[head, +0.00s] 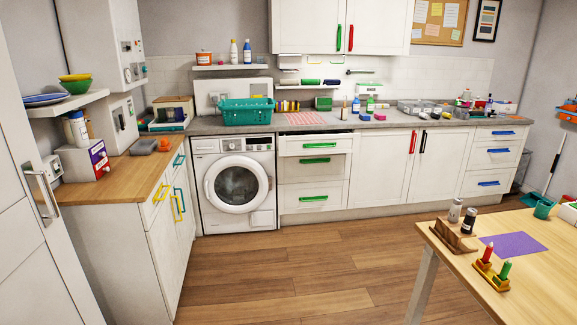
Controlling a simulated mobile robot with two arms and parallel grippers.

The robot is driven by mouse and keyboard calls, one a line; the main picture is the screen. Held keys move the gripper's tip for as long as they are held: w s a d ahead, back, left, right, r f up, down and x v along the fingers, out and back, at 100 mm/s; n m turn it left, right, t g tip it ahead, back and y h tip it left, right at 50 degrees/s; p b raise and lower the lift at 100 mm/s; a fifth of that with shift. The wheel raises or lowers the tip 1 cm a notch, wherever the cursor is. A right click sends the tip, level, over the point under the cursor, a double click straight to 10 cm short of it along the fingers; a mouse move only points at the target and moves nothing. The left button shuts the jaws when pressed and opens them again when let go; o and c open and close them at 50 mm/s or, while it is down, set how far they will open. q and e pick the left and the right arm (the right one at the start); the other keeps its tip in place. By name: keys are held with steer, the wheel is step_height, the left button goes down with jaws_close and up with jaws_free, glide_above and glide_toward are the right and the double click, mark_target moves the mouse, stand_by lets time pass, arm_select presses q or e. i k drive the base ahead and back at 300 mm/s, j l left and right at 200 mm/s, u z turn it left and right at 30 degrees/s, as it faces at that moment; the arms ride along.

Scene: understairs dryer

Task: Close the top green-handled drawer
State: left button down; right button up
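The top green-handled drawer (296,146) is in the stack right of the washing machine, under the grey worktop. Its white front stands out from the fronts below and covers the upper part of the second drawer, so it looks partly open. A dark gap shows above it. Its green handle (319,145) is in clear view. The second (292,170) and bottom (292,197) green-handled drawers look shut. Neither of my grippers is in view.
A white washing machine (237,183) stands left of the drawers. White cupboards (380,165) and blue-handled drawers (491,159) are to the right. A wooden table (540,285) with small items fills the front right. The wooden floor (290,265) before the drawers is clear.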

mark_target(309, 143)
steer(key=i, duration=2.4)
